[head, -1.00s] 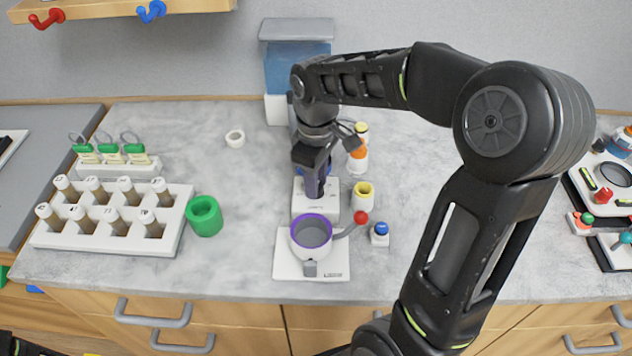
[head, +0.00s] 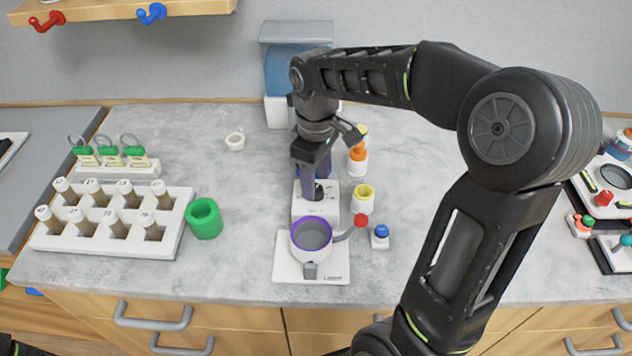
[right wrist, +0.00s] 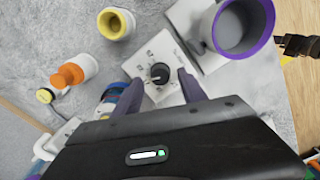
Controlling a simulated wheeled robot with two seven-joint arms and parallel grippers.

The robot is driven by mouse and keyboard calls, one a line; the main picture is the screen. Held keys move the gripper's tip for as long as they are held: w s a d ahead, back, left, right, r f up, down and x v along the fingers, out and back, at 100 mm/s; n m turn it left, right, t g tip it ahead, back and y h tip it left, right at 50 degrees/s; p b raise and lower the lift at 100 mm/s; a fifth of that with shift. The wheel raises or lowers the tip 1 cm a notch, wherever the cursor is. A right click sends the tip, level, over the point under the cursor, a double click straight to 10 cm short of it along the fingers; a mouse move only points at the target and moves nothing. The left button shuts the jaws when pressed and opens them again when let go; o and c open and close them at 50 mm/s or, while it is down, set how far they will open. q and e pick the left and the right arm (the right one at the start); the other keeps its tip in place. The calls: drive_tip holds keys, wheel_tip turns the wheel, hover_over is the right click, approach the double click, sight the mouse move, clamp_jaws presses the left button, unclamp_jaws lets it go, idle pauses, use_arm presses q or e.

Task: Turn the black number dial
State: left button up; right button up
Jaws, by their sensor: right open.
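The black number dial (head: 319,191) is a small round knob on a white base plate (head: 325,211) behind the purple-rimmed pot. In the right wrist view the dial (right wrist: 159,73) shows with a light pointer mark and printed marks around it. My right gripper (head: 306,184) is above the plate, pointing down. In the right wrist view its two purple fingers (right wrist: 160,92) are apart, one on each side of the area just below the dial in the picture. Nothing is between them that I can see gripped. My left gripper is not identifiable in either view.
The purple-rimmed pot (head: 312,236) stands in front of the dial plate. A yellow-topped cup (head: 363,198), an orange-topped bottle (head: 357,160) and a blue button (head: 380,236) are to the right.

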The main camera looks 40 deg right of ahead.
wheel_tip(320, 180, up, 6)
drive_tip(key=shift+r, duration=0.1)
drive_tip(key=shift+s, duration=0.1)
idle(0.6)
